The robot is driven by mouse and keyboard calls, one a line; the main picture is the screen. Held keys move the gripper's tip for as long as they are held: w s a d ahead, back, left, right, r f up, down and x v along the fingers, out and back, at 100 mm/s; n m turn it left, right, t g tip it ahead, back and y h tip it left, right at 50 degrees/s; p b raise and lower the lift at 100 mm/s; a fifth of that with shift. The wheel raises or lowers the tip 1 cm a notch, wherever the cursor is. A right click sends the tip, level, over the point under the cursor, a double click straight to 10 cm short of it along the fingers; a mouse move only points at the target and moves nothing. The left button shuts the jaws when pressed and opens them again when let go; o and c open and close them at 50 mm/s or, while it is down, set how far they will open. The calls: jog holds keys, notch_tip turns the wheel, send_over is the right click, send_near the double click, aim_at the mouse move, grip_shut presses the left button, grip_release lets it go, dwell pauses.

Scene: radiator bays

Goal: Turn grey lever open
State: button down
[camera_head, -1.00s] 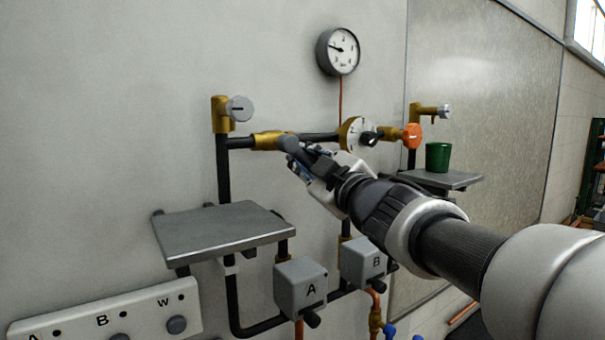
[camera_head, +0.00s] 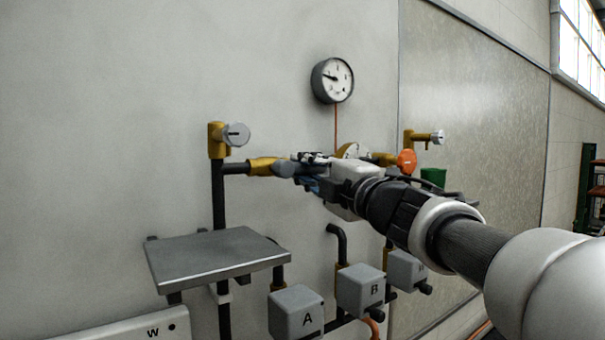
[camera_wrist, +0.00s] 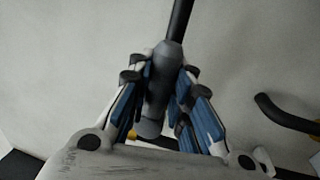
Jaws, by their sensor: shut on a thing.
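The grey lever (camera_head: 284,168) sits on a brass valve (camera_head: 261,166) in the black pipe on the wall. In the head view its rounded grey end shows just left of my gripper (camera_head: 306,172), and the rest is hidden by the fingers. In the wrist view the grey lever (camera_wrist: 160,88) stands between the blue finger pads of my gripper (camera_wrist: 163,92), running along them. My gripper is shut on it.
A grey shelf (camera_head: 215,258) juts out below left. Grey boxes A (camera_head: 297,312) and B (camera_head: 361,290) are below. An orange knob (camera_head: 406,162) and a green cup (camera_head: 433,177) are to the right, partly near my arm. A gauge (camera_head: 332,80) hangs above.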

dwell(0.5)
jog(key=c, duration=1.4)
grip_release()
jog(key=shift+c, duration=0.2)
jog(key=shift+s, duration=0.1)
jog(key=v, duration=1.2)
jog(key=shift+d, duration=0.1)
